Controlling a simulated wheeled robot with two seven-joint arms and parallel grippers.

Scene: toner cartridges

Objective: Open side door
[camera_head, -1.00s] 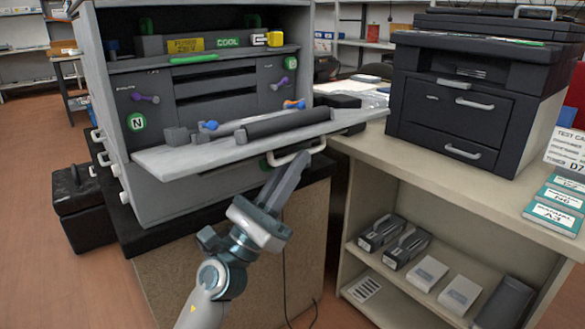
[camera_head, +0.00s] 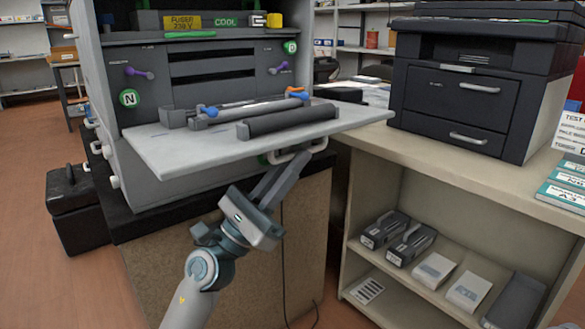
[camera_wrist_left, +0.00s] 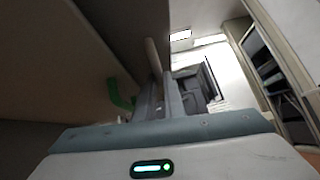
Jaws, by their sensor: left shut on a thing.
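The grey printer's door (camera_head: 190,152) is folded out from the body, nearly level, with its upper face showing. A white bar handle (camera_head: 318,143) sits under its front edge. My left gripper (camera_head: 291,163) reaches up from below and is shut on this handle. In the left wrist view the gripper's fingers (camera_wrist_left: 164,100) are close together at the pale handle bar (camera_wrist_left: 153,56), beneath the grey door. The exact contact is partly hidden. My right gripper is in neither view.
Dark rollers (camera_head: 287,121) lie at the door's inner side. A black printer (camera_head: 465,100) stands on the counter at right. The shelf below holds several cartridges (camera_head: 410,243). A black case (camera_head: 75,210) stands on the floor at left.

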